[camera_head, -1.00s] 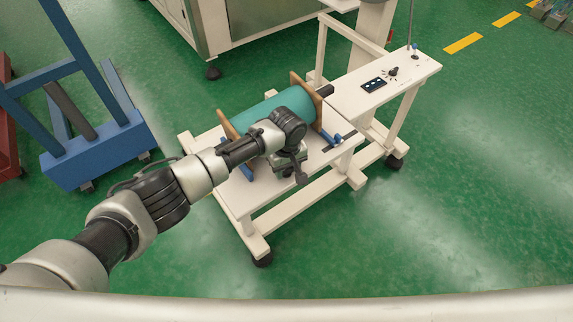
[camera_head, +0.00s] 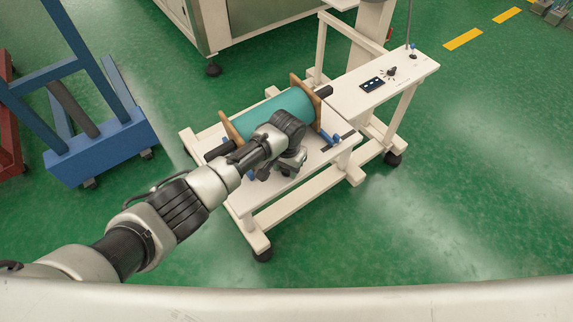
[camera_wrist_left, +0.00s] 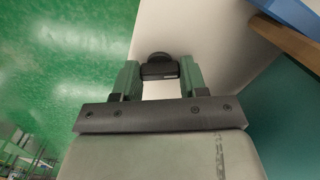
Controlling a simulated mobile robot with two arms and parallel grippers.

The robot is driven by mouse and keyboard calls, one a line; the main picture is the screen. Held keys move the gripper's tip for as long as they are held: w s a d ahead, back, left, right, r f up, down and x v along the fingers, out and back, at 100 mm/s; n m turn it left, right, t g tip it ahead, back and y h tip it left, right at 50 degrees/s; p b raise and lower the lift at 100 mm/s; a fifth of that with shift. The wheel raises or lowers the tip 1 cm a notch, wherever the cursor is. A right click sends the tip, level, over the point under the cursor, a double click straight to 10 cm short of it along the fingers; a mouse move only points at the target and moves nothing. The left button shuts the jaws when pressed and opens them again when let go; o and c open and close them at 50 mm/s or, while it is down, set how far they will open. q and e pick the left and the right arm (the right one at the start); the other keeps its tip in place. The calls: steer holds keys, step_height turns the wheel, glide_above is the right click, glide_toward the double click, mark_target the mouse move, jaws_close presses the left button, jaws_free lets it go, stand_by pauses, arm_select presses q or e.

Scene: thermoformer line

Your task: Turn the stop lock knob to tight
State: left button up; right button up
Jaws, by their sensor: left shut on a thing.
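The stop lock knob (camera_wrist_left: 160,69) is a small black knob on the pale top of the roll cart. In the left wrist view it sits between the two green fingers of my left gripper (camera_wrist_left: 160,78), which is shut on it. In the head view my left gripper (camera_head: 290,162) is low over the cart top, in front of the teal roll, and the knob is hidden beneath my wrist. I cannot read any mark for tight. My right gripper is not in view.
The teal roll (camera_head: 280,110) lies between brown end discs close behind my left wrist. The cream cart (camera_head: 310,188) carries a small control panel (camera_head: 373,85) at its right. A blue frame (camera_head: 100,152) stands at left. Green floor is open in front and at right.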

arm_select(q)
steer(key=m, duration=0.4)
steer(key=shift+m, duration=0.4)
stand_by(0.4)
steer(key=o, duration=0.9)
step_height(320, 180, up, 11)
steer(key=shift+f, duration=0.1)
stand_by(0.3)
